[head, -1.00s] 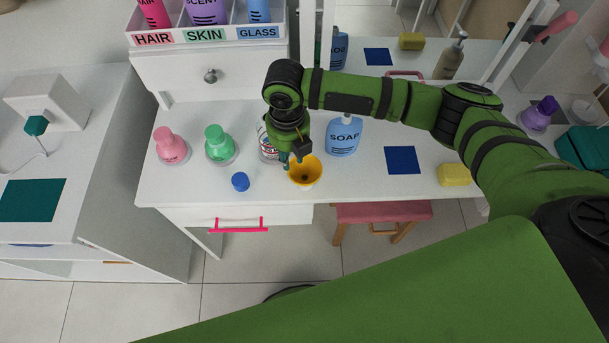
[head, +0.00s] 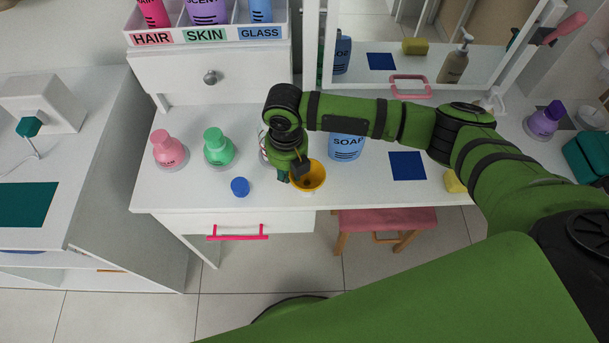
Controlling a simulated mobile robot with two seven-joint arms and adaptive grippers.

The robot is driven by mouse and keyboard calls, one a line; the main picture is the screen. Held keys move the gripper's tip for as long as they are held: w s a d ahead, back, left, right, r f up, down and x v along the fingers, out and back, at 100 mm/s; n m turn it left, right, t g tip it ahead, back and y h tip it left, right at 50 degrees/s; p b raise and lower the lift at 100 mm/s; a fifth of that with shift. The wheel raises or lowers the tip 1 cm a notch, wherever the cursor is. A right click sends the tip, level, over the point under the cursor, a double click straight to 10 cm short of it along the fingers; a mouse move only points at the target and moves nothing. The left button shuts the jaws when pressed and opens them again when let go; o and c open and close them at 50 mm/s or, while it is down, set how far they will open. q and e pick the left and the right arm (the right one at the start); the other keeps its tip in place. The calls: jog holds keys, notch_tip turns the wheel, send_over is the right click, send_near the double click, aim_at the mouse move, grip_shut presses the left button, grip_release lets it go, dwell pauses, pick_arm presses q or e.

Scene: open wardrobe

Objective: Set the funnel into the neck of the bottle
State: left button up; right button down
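The yellow funnel (head: 316,177) sits at the front of the white table, wide mouth up. My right gripper (head: 291,176) is at its left rim, partly overlapping it; the fingers are small and partly hidden, so I cannot tell whether they are closed on the rim. A clear bottle (head: 263,147) with dark and red print stands just behind and left of this gripper, mostly hidden by it; its neck is not visible. A blue cap (head: 240,187) lies on the table to the left of the funnel. My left gripper is not in view.
A green bottle (head: 218,149) and a pink bottle (head: 168,150) stand to the left. A blue soap bottle (head: 346,147) stands behind and right of the funnel, partly under my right arm. A blue square (head: 407,166) and a yellow sponge (head: 454,183) lie to the right.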

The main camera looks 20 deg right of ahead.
aim_at(293, 177)
jog(key=shift+s+d, duration=0.1)
jog(key=shift+d, duration=0.55)
jog(key=shift+s+d+r+p, duration=0.1)
jog(key=shift+s+r+p, duration=0.1)
jog(key=shift+p, duration=0.15)
jog(key=shift+w+a+r+p, duration=0.2)
jog(key=shift+a+r+p, duration=0.05)
jog(key=shift+r+p, duration=0.5)
jog(key=shift+a+r+p, duration=0.15)
jog(key=shift+r+p, duration=0.25)
jog(key=shift+p, duration=0.05)
jog(key=shift+r+p, duration=0.35)
jog(key=shift+p, duration=0.1)
notch_tip(293, 177, up, 5)
jog(key=p, duration=0.5)
jog(key=shift+f, duration=0.1)
dwell(0.4)
jog(key=shift+w, duration=0.1)
dwell(1.1)
